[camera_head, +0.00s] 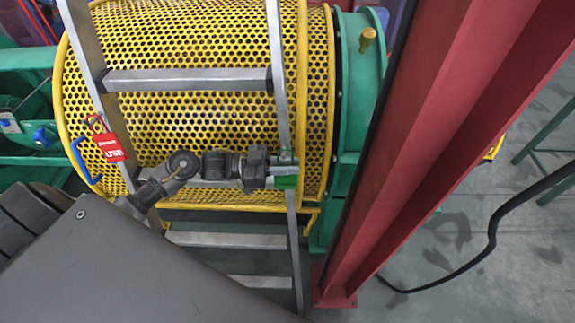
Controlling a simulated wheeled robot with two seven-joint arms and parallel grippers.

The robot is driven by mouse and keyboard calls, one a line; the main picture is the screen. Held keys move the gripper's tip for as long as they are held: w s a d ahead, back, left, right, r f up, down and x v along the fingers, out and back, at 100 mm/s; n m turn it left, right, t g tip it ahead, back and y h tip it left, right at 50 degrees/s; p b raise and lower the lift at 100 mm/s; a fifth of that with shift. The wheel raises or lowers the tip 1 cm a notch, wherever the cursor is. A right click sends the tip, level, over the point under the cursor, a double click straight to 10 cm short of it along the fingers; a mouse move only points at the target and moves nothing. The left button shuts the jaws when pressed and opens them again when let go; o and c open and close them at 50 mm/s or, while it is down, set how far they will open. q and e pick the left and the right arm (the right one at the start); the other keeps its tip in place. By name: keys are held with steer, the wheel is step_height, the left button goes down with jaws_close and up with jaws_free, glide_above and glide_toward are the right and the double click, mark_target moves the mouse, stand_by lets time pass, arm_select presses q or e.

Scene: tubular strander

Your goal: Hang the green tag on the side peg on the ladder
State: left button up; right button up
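The aluminium ladder (184,80) leans in front of a yellow perforated drum guard. My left gripper (286,166) reaches in from the left and has its fingertips at the ladder's right rail. The green tag (286,182) shows right below the fingertips, in front of that rail. The fingers are small and overlap the rail and the top of the tag, so I cannot tell whether they grip it. The side peg is not clearly visible; the gripper covers that spot. My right gripper is not in view.
A red tag (109,147) hangs at the ladder's left rail, near a blue hook-shaped handle (82,160). A red steel column (400,170) stands close to the right of the ladder. A black cable (491,235) runs above the grey floor at right.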

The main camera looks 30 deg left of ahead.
arm_select(q)
steer(key=shift+w+a+r, duration=0.1)
steer(key=shift+w+a, duration=0.15)
steer(key=shift+a, duration=0.1)
steer(key=shift+s+a, duration=0.15)
steer(key=shift+a, duration=0.1)
steer(key=b+v, duration=0.3)
steer(key=v, duration=0.7)
steer(key=shift+s+d, duration=0.2)
steer(key=shift+s, duration=0.05)
